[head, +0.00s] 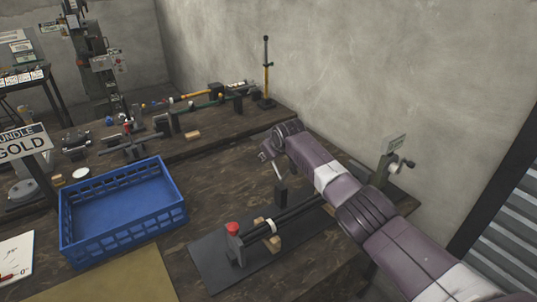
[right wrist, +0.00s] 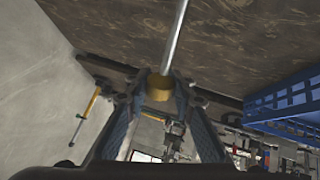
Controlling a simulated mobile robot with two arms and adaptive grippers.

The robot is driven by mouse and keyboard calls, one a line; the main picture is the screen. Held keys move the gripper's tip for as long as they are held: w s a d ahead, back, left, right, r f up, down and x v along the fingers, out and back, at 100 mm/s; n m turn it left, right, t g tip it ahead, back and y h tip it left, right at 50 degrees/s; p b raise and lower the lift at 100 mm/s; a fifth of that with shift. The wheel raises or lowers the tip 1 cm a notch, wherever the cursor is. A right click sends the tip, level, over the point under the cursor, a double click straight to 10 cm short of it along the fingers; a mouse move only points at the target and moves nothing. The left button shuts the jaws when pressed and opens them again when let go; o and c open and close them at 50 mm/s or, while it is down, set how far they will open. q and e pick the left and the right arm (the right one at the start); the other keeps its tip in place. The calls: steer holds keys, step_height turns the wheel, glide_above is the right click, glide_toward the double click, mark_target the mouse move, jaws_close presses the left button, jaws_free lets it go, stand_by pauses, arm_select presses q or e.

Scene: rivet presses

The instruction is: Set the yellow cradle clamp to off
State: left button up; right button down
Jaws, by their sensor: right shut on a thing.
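My right gripper (head: 268,152) reaches in above the dark mat; it also shows in the right wrist view (right wrist: 160,90). Its fingers are shut on a yellow knob (right wrist: 160,86) at the end of a thin silver lever (right wrist: 175,38). In the head view the silver lever (head: 278,171) rises at a tilt from a small black block (head: 281,191) beside the cradle, and the knob is hidden by the gripper. The cradle's dark bars (head: 295,213) run across the mat, with a red knob (head: 232,228) at the left end. My left gripper is not in view.
A blue crate (head: 122,212) stands left of the dark mat (head: 215,262). Several tools and small parts lie along the back of the bench. An upright yellow-handled tool (head: 266,72) stands near the wall. A grey-green press (head: 390,160) is partly behind my right arm.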

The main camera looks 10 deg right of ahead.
steer(key=shift+a, duration=0.1)
steer(key=c, duration=1.7)
jaws_free()
steer(key=shift+o, duration=0.2)
steer(key=shift+v, duration=1)
steer(key=v, duration=1)
steer(key=shift+f, duration=0.1)
